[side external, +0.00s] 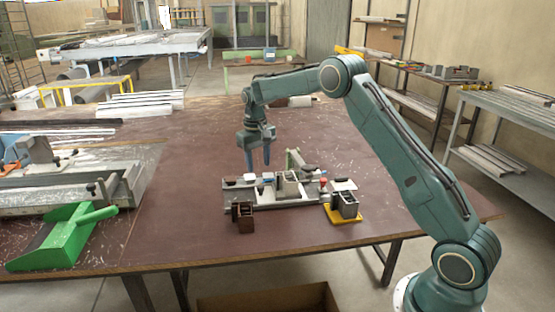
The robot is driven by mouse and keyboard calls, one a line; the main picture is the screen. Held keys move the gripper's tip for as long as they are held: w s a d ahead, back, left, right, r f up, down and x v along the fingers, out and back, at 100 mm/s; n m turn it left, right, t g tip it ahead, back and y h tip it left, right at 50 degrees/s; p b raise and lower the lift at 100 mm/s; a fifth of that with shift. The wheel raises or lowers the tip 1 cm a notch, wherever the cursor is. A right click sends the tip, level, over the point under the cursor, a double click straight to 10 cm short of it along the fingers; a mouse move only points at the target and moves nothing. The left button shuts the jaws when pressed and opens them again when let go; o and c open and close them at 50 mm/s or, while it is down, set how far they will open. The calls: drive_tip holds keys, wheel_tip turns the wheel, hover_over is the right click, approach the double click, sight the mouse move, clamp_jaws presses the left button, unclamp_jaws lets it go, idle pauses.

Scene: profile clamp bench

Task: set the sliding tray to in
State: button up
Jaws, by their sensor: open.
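A grey clamp fixture (285,190) with rails, blocks and small red and blue parts lies on the brown bench. I cannot tell for sure which part is the sliding tray or how far in it is. A yellow plate (341,219) at the fixture's front right carries a grey block (347,205). A small dark brown box-like part (244,216) stands at the front left. My gripper (259,166) is open and empty, fingers pointing down, above or just behind the fixture's left part. Its exact height over the fixture is unclear.
A green dustpan-like scoop (62,238) and metal machine parts (80,190) lie on the left. White bars (145,100) lie at the back left.

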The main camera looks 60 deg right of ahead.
sight(261, 186)
drive_tip(key=shift+d+f, duration=0.2)
drive_tip(key=shift+f, duration=3.8)
drive_tip(key=shift+c, duration=0.5)
drive_tip(key=shift+s, duration=0.1)
clamp_jaws()
